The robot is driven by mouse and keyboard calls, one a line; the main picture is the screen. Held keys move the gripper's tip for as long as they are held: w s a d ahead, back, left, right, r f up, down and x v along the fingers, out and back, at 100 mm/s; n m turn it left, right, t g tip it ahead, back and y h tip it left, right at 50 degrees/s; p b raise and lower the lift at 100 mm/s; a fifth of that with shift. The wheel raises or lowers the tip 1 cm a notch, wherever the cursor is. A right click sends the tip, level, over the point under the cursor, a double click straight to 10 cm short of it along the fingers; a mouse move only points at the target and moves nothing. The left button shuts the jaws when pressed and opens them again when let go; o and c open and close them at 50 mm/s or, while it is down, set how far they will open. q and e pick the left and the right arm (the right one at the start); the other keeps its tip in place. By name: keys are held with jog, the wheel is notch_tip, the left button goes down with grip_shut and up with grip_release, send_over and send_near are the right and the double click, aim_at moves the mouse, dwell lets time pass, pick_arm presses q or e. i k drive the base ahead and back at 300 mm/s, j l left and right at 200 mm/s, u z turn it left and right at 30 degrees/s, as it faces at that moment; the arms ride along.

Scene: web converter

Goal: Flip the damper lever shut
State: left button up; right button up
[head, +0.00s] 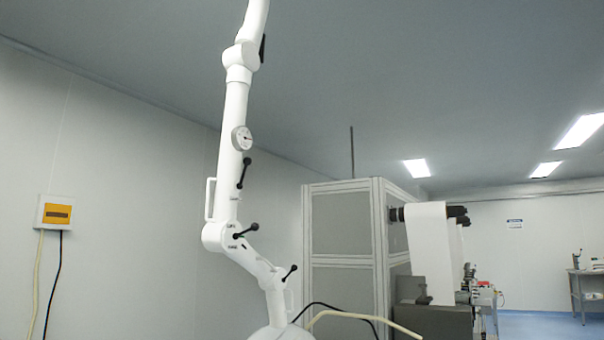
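A white jointed duct arm (233,112) rises through the middle of the head view, from a rounded white base at the bottom to the top edge. Three black levers with ball ends show on it. The upper lever (244,173) stands steeply on the straight tube. The middle lever (246,231) is at the elbow, tilted up to the right, with small dark markings beside it. The lower lever (289,272) also tilts up to the right. The markings are too small to read, so I cannot tell which is the damper lever. Neither gripper is in view.
A round gauge (241,138) and a white handle (210,199) are on the duct arm. A grey panelled cabinet (342,222) and a machine with a white roll (428,245) stand to the right. A yellow-fronted box (56,213) with cables hangs on the left wall.

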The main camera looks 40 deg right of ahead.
aim_at(247, 161)
jog(key=z, duration=1.1)
